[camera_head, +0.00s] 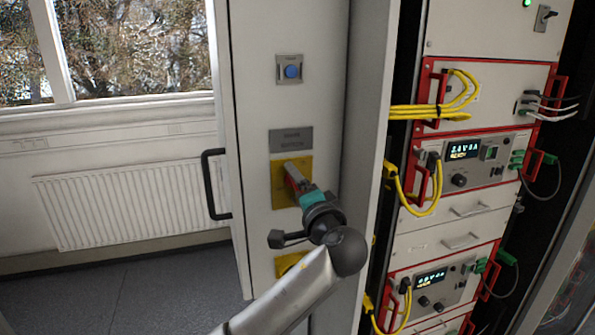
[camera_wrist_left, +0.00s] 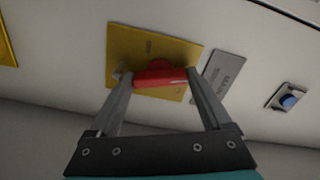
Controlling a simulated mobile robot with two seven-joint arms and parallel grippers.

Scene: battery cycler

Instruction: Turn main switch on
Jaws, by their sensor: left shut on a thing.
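The main switch has a red handle (camera_wrist_left: 160,73) on a yellow plate (camera_head: 279,192) on the light cabinet front. A grey label plate (camera_head: 291,140) sits just above it. My left gripper (camera_wrist_left: 157,78) is shut on the red handle, with one finger at each end of it. In the wrist view the handle's long side runs roughly toward the label plate (camera_wrist_left: 222,75). In the head view my left gripper (camera_head: 291,181) and wrist hide most of the handle. My right gripper is not in view.
A blue button (camera_head: 291,71) is above the label. A second yellow plate (camera_head: 288,264) is below, partly behind my arm. A black door handle (camera_head: 214,184) stands out at left. At right is a rack with red-framed units (camera_head: 465,160) and yellow cables (camera_head: 430,112).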

